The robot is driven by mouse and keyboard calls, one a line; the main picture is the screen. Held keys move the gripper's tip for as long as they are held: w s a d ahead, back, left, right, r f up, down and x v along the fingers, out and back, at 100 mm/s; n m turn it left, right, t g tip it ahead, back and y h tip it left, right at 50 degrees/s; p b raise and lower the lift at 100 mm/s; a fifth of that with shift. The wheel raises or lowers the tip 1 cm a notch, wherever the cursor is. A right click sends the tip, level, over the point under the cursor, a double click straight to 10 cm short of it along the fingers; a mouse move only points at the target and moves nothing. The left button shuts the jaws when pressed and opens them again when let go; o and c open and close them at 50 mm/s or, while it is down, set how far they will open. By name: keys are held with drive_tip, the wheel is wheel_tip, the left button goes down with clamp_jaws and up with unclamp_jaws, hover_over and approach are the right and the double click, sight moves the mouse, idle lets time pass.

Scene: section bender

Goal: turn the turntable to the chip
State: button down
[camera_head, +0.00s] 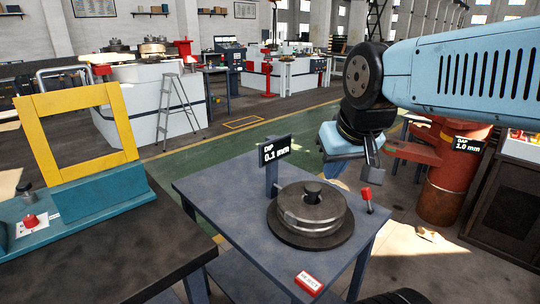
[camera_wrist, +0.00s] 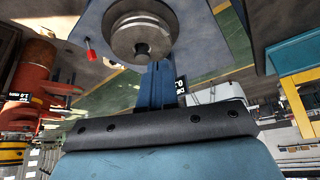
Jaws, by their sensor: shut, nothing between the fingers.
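The turntable (camera_head: 310,232) is a dark round disc on a blue-grey table, with a stepped grey metal piece (camera_head: 311,203) on it. It also shows upside down at the top of the wrist view (camera_wrist: 143,45). My gripper (camera_head: 371,165) hangs above and behind the table's right back side, apart from the turntable. It is shut and empty. A red-knobbed lever (camera_head: 366,193) stands at the turntable's right. I cannot make out a chip on the turntable.
A black sign (camera_head: 274,150) reading 0.1 mm stands on a post behind the turntable. A red label block (camera_head: 308,283) lies at the table's front. A teal machine with a yellow frame (camera_head: 75,135) is at left. An orange-red column (camera_head: 443,190) is at right.

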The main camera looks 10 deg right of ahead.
sight(313, 186)
idle(0.3)
drive_tip(key=c, duration=1.8)
unclamp_jaws()
drive_tip(key=shift+o, duration=0.9)
drive_tip(key=shift+w+r, duration=0.1)
drive_tip(key=shift+w, duration=0.1)
drive_tip(key=o, duration=1.2)
drive_tip(key=w+d+g, duration=0.2)
drive_tip(key=w+d, duration=0.1)
drive_tip(key=w, duration=1)
drive_tip(key=shift+w+d+f+m+g, duration=0.2)
drive_tip(key=shift+w+f+m+g, duration=0.15)
drive_tip(key=shift+f+m+g, duration=0.05)
drive_tip(key=shift+o, duration=1)
drive_tip(key=w+d+f+g, duration=0.1)
drive_tip(key=w+d+f, duration=0.1)
drive_tip(key=w, duration=0.4)
drive_tip(key=w+d+f+g, duration=0.1)
drive_tip(key=w+d+f, duration=0.2)
drive_tip(key=w+f, duration=0.2)
drive_tip(key=shift+w+d+f+m+g, duration=0.2)
drive_tip(key=shift+w+m+g, duration=0.2)
drive_tip(key=shift+w, duration=0.3)
drive_tip(key=f, duration=1.4)
drive_tip(key=shift+w+d+f, duration=0.1)
drive_tip(key=shift+w, duration=0.1)
